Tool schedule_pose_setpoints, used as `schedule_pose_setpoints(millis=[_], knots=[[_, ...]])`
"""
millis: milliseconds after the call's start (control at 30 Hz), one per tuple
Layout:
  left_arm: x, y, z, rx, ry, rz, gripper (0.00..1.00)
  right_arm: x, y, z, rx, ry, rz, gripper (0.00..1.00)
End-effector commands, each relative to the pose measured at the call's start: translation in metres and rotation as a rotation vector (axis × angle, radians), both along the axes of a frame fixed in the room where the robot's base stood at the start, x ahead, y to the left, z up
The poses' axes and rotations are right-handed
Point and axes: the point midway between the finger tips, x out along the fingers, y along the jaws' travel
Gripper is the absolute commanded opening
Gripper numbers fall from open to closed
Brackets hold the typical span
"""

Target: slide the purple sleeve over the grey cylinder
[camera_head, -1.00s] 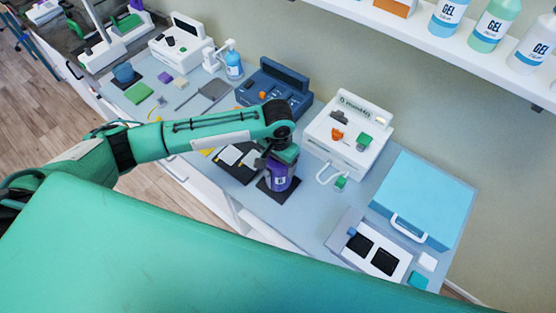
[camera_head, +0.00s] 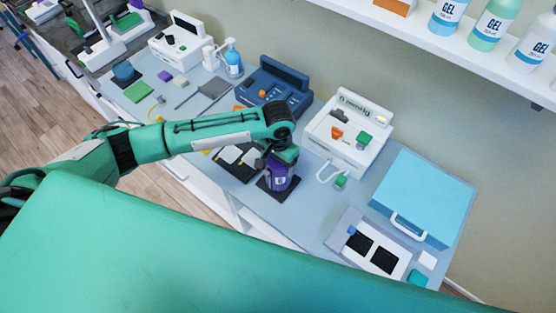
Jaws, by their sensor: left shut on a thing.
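The purple sleeve (camera_head: 279,182) stands upright over a dark square pad (camera_head: 265,187) on the grey-blue counter. My left gripper (camera_head: 279,160) comes down on it from above and is shut on it at its upper part. The grey cylinder cannot be made out; the sleeve and my gripper cover the spot above the pad. My right gripper is not in view.
A white device (camera_head: 347,133) stands just right of the sleeve, with a white cable loop in front. A dark blue device (camera_head: 274,88) is behind. A light blue case (camera_head: 425,195) and a white tray (camera_head: 372,250) lie to the right.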

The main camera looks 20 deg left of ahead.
Motion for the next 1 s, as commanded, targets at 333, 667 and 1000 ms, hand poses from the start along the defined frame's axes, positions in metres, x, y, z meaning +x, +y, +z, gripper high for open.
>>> schedule_pose_setpoints(millis=[333,667,1000], knots=[[0.0,0.0,0.001,0.0,-0.001,0.0,1.0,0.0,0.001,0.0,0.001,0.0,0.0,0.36],[0.001,0.0,0.007,0.001,-0.001,0.0,1.0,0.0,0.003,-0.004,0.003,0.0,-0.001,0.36],[0.001,0.0,0.077,-0.002,-0.006,0.0,1.0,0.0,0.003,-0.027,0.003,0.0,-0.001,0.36]])
